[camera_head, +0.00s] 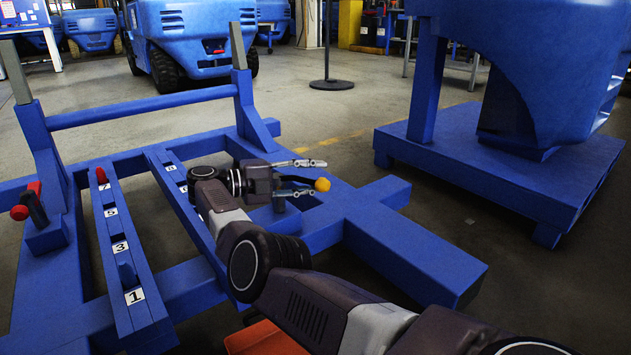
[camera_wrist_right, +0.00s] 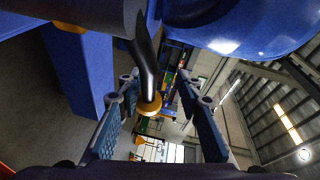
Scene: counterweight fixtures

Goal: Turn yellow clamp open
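The yellow clamp shows as a dark lever with a yellow ball knob (camera_head: 322,184) at the right side of the blue fixture. My right gripper (camera_head: 318,177) is beside it, with one finger on each side of the lever. In the right wrist view the gripper (camera_wrist_right: 157,82) is open, and the dark lever with its yellow knob (camera_wrist_right: 149,106) runs between the two fingers. I see gaps on both sides of the knob there. The clamp's base is hidden behind my gripper and arm in the head view. My left gripper is not in view.
The blue fixture frame (camera_head: 140,112) has numbered rails and a red-knobbed clamp (camera_head: 20,212) on its left. A blue pallet (camera_head: 490,160) with a large blue counterweight (camera_head: 530,60) stands at the right. An orange object (camera_head: 262,340) is low at the front. Floor shows between fixture and pallet.

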